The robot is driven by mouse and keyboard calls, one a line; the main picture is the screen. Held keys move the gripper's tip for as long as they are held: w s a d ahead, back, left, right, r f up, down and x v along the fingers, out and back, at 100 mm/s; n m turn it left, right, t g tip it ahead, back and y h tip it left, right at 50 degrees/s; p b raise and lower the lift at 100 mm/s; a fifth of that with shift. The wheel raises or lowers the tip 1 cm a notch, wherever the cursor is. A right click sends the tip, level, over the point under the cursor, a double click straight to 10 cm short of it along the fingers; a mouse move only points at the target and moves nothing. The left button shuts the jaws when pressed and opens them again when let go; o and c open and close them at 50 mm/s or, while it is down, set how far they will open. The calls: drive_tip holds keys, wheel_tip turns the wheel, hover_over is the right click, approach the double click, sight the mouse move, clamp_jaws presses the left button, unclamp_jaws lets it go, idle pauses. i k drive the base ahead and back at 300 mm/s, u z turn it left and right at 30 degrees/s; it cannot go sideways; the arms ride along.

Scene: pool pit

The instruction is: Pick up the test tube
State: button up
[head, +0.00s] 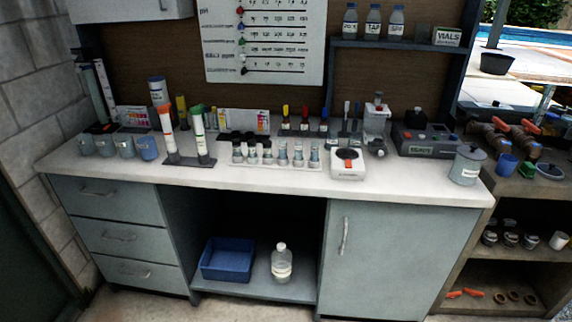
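Two tall white tube-like pieces stand in a dark base (188,160) left of centre on the white counter (400,190). One tube has an orange top (167,130) and the other a green top (200,135). Right of them, several small vials (267,152) stand in a row in a pale rack (275,164) near the counter's front. Which of these is the test tube I cannot tell. My gripper is not in view.
Several grey cups (106,147) and a blue one (147,148) stand on the left. Right of the rack are a white device (347,164), a dark instrument (427,140) and a lidded grey pot (467,165). The front counter strip is clear. Below is an open bay with a blue bin (228,259).

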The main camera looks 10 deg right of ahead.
sight(282, 144)
drive_tip(key=z, duration=0.4)
drive_tip(key=k, duration=0.3)
drive_tip(key=u, duration=2.05)
drive_tip(key=i, duration=2.6)
